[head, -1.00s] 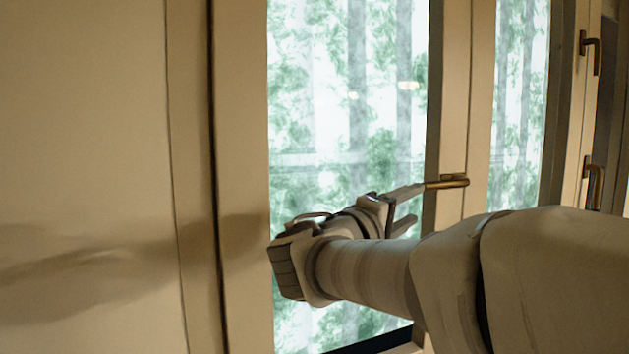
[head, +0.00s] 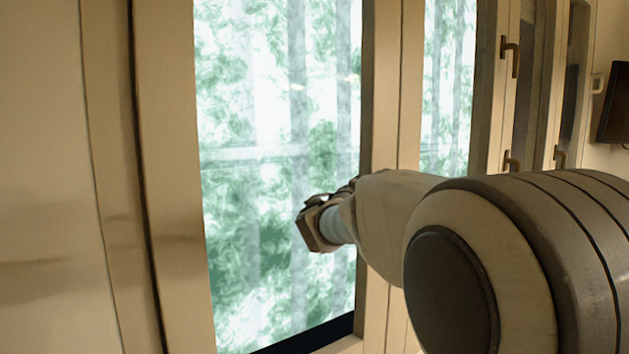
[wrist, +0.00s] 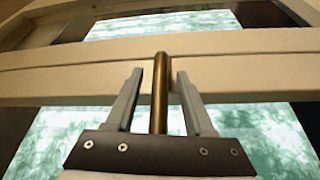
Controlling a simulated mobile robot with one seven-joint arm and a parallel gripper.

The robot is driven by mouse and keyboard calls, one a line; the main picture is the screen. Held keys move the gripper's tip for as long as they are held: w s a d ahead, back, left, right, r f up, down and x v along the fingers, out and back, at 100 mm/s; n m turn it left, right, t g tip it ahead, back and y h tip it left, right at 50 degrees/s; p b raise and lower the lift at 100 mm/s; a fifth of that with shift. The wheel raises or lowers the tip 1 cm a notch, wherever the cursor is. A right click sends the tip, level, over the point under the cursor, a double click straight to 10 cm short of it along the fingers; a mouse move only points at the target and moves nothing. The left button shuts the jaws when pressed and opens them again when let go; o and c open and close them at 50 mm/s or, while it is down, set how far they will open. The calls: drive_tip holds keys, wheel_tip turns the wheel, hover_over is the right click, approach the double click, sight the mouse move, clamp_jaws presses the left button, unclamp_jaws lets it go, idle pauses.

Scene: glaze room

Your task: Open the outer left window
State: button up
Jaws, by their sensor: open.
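The left window (head: 280,180) is a tall glazed pane in a cream frame and fills the middle of the head view. Its brass handle (wrist: 160,95) shows in the wrist view, standing out from the cream frame (wrist: 80,77). My gripper (wrist: 160,74) is open, with one finger on each side of the handle. A gap shows between the handle and each finger.
Another glazed pane (head: 447,85) stands to the right of the middle frame post. Farther right are more window handles (head: 510,55) and a dark panel (head: 613,103) on the wall. A plain pale wall surface (head: 40,150) lies at the left.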

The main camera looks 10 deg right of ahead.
drive_tip(key=shift+w+d, duration=0.2)
drive_tip(key=shift+d, duration=0.1)
clamp_jaws()
idle(1.3)
